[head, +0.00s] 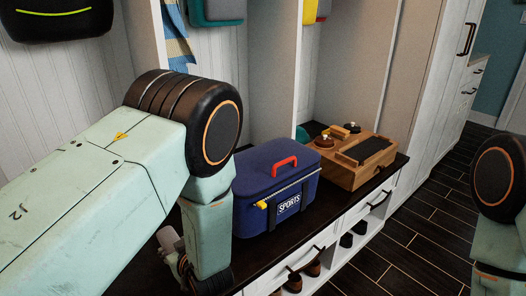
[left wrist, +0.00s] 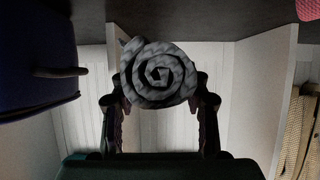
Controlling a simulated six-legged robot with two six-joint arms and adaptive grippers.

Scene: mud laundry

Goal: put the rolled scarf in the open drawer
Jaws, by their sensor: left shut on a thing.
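The rolled scarf (left wrist: 158,73) is a grey patterned spiral roll, seen end-on in the left wrist view. My left gripper (left wrist: 160,92) is shut on it, with one finger on each side. In the head view my left gripper (head: 180,262) is low, left of the blue SPORTS bag, and mostly hidden by my own arm. Drawer fronts (head: 350,219) with dark handles run along the bench front, and I cannot make out an open drawer. My right arm shows at the right edge, but its gripper is out of frame.
The blue SPORTS bag (head: 275,187) with a red handle stands on the dark bench top. A wooden box (head: 362,162) is to its right. Shoes (head: 313,268) sit in cubbies below. White partitions (head: 278,60) rise behind. The dark floor (head: 425,225) at right is clear.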

